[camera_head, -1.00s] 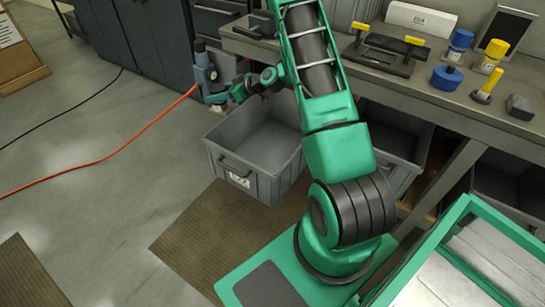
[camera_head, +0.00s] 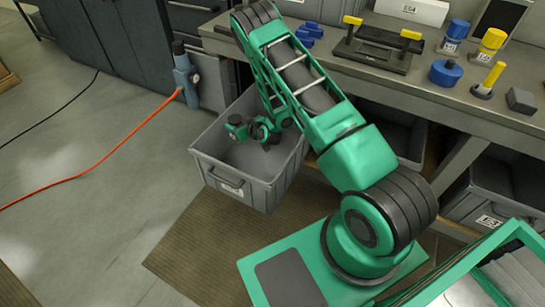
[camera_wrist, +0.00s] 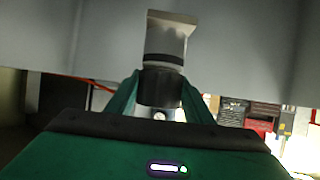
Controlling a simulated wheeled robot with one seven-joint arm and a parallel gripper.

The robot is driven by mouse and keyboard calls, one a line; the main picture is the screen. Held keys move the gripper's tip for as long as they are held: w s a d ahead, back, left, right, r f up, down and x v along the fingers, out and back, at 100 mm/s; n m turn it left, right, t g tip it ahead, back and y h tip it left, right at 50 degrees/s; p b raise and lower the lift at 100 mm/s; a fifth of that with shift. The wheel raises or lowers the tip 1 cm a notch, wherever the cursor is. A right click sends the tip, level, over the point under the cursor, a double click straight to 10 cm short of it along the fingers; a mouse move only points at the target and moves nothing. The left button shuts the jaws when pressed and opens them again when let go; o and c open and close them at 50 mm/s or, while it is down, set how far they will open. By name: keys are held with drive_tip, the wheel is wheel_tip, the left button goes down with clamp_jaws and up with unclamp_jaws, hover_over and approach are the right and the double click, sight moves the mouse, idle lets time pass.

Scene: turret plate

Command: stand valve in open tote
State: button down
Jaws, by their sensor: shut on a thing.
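The open grey tote (camera_head: 222,178) stands beside the bench in the head view, with a pale label on its front wall. My gripper (camera_head: 238,128) is over the tote's mouth, by its left side; how deep it reaches is hard to tell. In the wrist view my gripper (camera_wrist: 161,88) is shut on the valve (camera_wrist: 168,42), a pale grey cylinder with a dark band and a dark lower body. The valve points up in that picture, with grey walls, probably the tote's, behind it. I cannot make out the valve in the head view, nor its base.
The bench (camera_head: 450,105) runs along the back right, with a black fixture (camera_head: 375,45), blue and yellow parts and a grey block (camera_head: 521,100). Another grey bin (camera_head: 490,205) sits under it. A blue tool (camera_head: 185,72) with an orange hose (camera_head: 110,155) is left of the tote.

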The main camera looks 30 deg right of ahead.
drive_tip(key=shift+w+a+r, duration=0.25)
drive_tip(key=shift+w+a, duration=0.05)
drive_tip(key=shift+a, duration=0.05)
drive_tip(key=shift+w+f, duration=0.1)
drive_tip(key=shift+w, duration=0.05)
drive_tip(key=f, duration=0.2)
drive_tip(key=d+f, duration=0.1)
drive_tip(key=f, duration=0.2)
drive_tip(key=shift+f, duration=0.1)
drive_tip(key=shift+a+f, duration=0.1)
drive_tip(key=shift+f, duration=2.15)
drive_tip(key=shift+f, duration=0.65)
